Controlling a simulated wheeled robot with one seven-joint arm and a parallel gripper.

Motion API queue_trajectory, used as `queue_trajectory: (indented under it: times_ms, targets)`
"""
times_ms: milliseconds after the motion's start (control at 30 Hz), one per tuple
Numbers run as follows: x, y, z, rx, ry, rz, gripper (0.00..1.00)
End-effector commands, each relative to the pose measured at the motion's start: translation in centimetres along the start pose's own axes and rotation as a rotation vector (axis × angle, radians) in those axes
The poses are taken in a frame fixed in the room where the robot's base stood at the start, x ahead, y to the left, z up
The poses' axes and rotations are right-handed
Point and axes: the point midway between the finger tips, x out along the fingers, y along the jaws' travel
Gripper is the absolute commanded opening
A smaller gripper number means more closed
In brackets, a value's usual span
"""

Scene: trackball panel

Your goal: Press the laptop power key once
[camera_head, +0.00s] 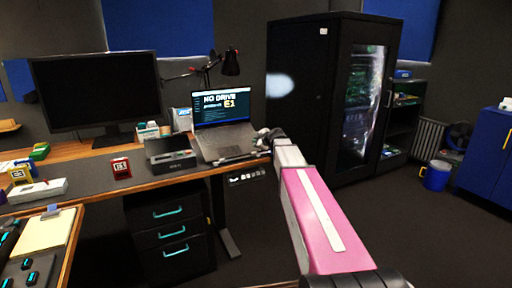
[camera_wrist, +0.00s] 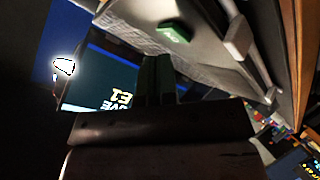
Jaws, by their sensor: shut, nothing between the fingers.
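The open laptop (camera_head: 225,141) stands on the desk, its lit screen (camera_head: 221,105) reading "NO DRIVE" and "E1". In the wrist view the screen (camera_wrist: 88,92) appears turned, beside the grey keyboard deck (camera_wrist: 205,60). A raised green key (camera_wrist: 172,32) with pale marking, apparently the power key, sits on that deck. My gripper (camera_head: 265,138) is at the laptop's right edge in the head view. In the wrist view my gripper (camera_wrist: 158,62) is shut and empty, its tips just below the green key in the picture. Whether they touch the deck I cannot tell.
A dark boxy device (camera_head: 170,153) stands left of the laptop, with a monitor (camera_head: 97,92) behind it. A tall black cabinet (camera_head: 297,105) stands right of the desk. The floor between is clear.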

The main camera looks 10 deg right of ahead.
Motion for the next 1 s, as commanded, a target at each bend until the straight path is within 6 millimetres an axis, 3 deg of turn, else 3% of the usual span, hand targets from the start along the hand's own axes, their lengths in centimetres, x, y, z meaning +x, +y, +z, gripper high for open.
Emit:
queue_trajectory:
  times_ms: [1000]
  targets:
    - [0.74, -0.54, 0.53, 0.001, 0.0, 0.0, 0.0]
